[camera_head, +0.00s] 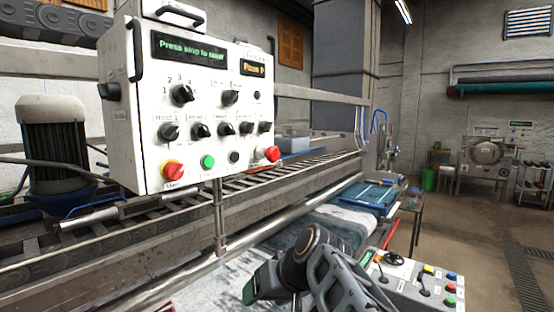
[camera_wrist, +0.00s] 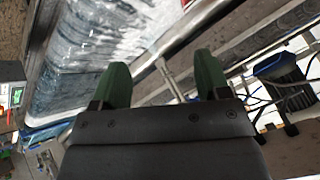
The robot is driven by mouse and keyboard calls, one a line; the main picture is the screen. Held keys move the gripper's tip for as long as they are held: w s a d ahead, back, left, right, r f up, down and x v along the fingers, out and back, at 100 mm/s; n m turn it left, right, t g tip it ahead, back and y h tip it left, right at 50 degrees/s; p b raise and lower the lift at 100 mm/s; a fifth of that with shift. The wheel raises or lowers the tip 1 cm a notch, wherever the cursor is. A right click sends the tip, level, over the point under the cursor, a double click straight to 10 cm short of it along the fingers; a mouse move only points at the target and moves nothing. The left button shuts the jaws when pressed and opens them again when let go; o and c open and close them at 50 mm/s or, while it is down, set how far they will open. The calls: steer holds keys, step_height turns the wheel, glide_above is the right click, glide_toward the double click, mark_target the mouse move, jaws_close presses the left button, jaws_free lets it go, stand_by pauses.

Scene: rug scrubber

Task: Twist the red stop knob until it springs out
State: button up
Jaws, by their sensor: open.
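The white control panel (camera_head: 205,110) hangs at the left of the head view. A red mushroom-shaped stop knob (camera_head: 272,154) sits at its lower right corner. A second red knob on a yellow plate, the main switch (camera_head: 173,171), sits at its lower left. My gripper (camera_wrist: 162,75) is open with nothing between its green fingers. In the head view, a green finger shows low in the middle, below and apart from the panel. The wrist view shows no stop knob; it looks over the wet rug and machine frame.
The panel also carries several black knobs, a green button (camera_head: 208,162) and a display reading "Press stop to reset" (camera_head: 188,48). A metal rail and roller conveyor (camera_head: 280,182) run below and behind it. Floor is clear farther right.

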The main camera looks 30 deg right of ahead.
steer(key=w+d+r+n+t+y+b, duration=0.1)
steer(key=w+d+r+t, duration=0.2)
steer(key=r, duration=0.4)
steer(key=d+r+t+y, duration=0.1)
steer(key=d+r+t, duration=0.2)
steer(key=d+r, duration=0.3)
steer(key=n+t+y, duration=0.1)
steer(key=n+t, duration=0.2)
steer(key=t, duration=0.1)
glide_toward(276, 155)
steer(key=shift+y, duration=0.3)
steer(key=p+x, duration=0.3)
steer(key=x, duration=0.6)
steer(key=shift+w+a, duration=0.2)
steer(key=shift+w, duration=0.5)
steer(key=shift+c, duration=0.4)
